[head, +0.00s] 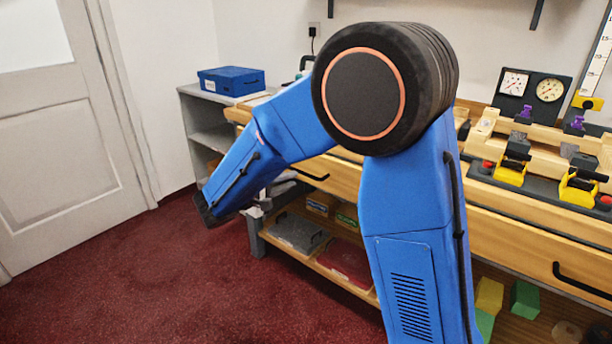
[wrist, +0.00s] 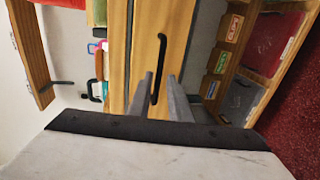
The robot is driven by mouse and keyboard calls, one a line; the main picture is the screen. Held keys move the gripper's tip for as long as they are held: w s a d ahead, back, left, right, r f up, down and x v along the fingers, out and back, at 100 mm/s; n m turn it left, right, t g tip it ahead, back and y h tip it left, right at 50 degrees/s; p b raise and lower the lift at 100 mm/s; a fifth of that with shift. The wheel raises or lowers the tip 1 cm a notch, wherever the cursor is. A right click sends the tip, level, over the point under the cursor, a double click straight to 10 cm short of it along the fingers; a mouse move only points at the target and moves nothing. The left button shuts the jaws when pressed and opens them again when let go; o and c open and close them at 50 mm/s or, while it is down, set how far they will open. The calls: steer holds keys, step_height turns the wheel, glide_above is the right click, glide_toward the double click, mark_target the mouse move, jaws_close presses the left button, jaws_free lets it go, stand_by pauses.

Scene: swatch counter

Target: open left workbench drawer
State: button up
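The left workbench drawer has a wooden front (wrist: 180,42) with a black bar handle (wrist: 161,52) in the wrist view. In the head view the handle (head: 310,174) shows just right of my blue forearm, and the drawer looks shut. My gripper (wrist: 161,75) is open. Its two grey fingers point at the drawer front, one on each side of the handle's near end in the picture. I cannot tell whether they touch it.
The workbench's right drawer has its own black handle (head: 580,281). Gauges (head: 549,90) and yellow-black fixtures (head: 510,172) stand on top. A lower shelf holds a grey tray (head: 298,234) and a red tray (head: 346,262). A blue box (head: 231,80) sits on a side shelf. Red carpet (head: 170,270) is clear at left.

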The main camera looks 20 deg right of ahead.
mark_target(305, 175)
steer(key=x, duration=0.8)
steer(key=shift+w+d, duration=0.2)
steer(key=shift+d, duration=0.1)
jaws_close()
